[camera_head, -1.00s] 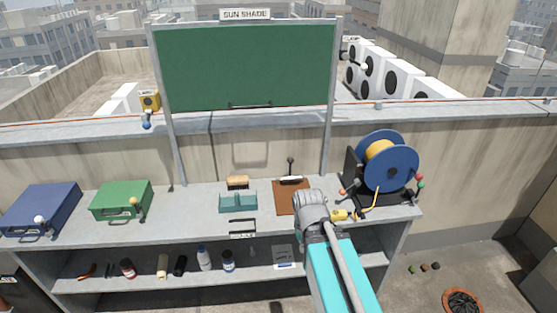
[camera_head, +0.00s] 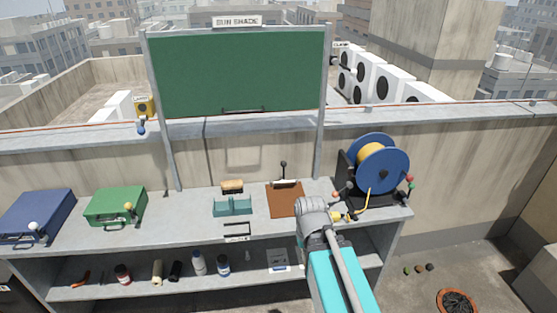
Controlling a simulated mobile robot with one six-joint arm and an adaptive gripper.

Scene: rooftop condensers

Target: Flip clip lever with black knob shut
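The brown clipboard (camera_head: 285,203) lies on the bench top, right of the middle. Its clip lever stands up at the back edge, with a black knob (camera_head: 283,163) on top. A pale strip, apparently the clip (camera_head: 286,183), lies across the board's top edge. My arm reaches in from the bottom right, and its grey rounded joint is just right of the clipboard's lower right corner. The lever and knob are unobstructed and apart from my arm.
A blue cable reel (camera_head: 382,165) with red and green knobs stands close right of my arm. A teal tray (camera_head: 232,206) and a brush (camera_head: 232,187) lie left of the clipboard. Green (camera_head: 115,205) and blue (camera_head: 37,215) cases stand farther left. The green sun shade (camera_head: 240,70) rises behind.

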